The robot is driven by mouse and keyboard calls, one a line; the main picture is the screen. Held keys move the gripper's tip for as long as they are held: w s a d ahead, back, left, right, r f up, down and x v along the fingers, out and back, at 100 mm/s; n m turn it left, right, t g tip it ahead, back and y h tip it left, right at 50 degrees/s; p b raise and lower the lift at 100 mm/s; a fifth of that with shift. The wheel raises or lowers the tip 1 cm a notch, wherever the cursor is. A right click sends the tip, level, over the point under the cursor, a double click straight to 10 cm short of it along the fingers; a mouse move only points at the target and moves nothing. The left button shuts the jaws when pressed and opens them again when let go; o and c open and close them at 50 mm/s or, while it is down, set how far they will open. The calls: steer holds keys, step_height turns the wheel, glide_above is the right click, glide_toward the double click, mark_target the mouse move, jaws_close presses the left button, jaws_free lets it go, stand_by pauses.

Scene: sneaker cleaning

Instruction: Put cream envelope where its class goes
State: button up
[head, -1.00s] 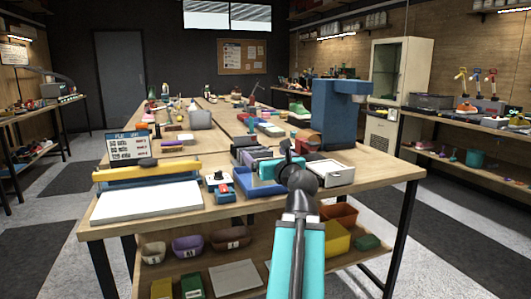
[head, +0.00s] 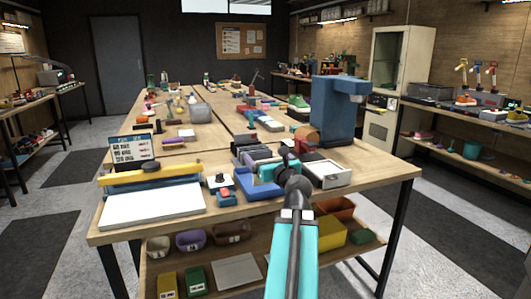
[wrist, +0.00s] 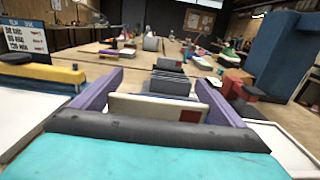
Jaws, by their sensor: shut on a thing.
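In the wrist view the cream envelope (wrist: 140,109), with a dark red patch at its right, stands between the two purple fingers of my gripper (wrist: 159,82). The gripper is shut on it. The envelope's lower part is hidden behind the dark edge of my gripper. In the head view my gripper (head: 268,165) is above the front of the table, by a blue tray (head: 256,191); my arm partly covers it, and I cannot make out the envelope there. A row of dark grey upright dividers (wrist: 168,82) stands just beyond the envelope.
A sign board (head: 130,148) and a white flat-bed device with a yellow bar (head: 150,208) stand left. A tall blue machine (head: 335,115) and a white open tray (head: 325,173) stand right. Small objects crowd the table behind.

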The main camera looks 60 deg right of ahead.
steer(key=shift+w+d+r+p, duration=0.15)
steer(key=shift+w+d+p, duration=0.25)
steer(key=shift+p, duration=2.05)
steer(key=p, duration=0.3)
steer(key=shift+d, duration=0.3)
steer(key=w+d+f, duration=0.1)
steer(key=w+d, duration=0.2)
steer(key=d, duration=0.3)
steer(key=shift+w+f, duration=0.15)
steer(key=shift+w, duration=0.2)
steer(key=shift+w+d+f+b, duration=0.2)
steer(key=shift+f+b, duration=0.1)
steer(key=shift+f, duration=0.6)
steer(key=shift+w+d+f+b, duration=0.15)
steer(key=shift+f+b, duration=0.1)
steer(key=shift+f, duration=0.65)
steer(key=shift+s+f, duration=0.1)
steer(key=o, duration=0.8)
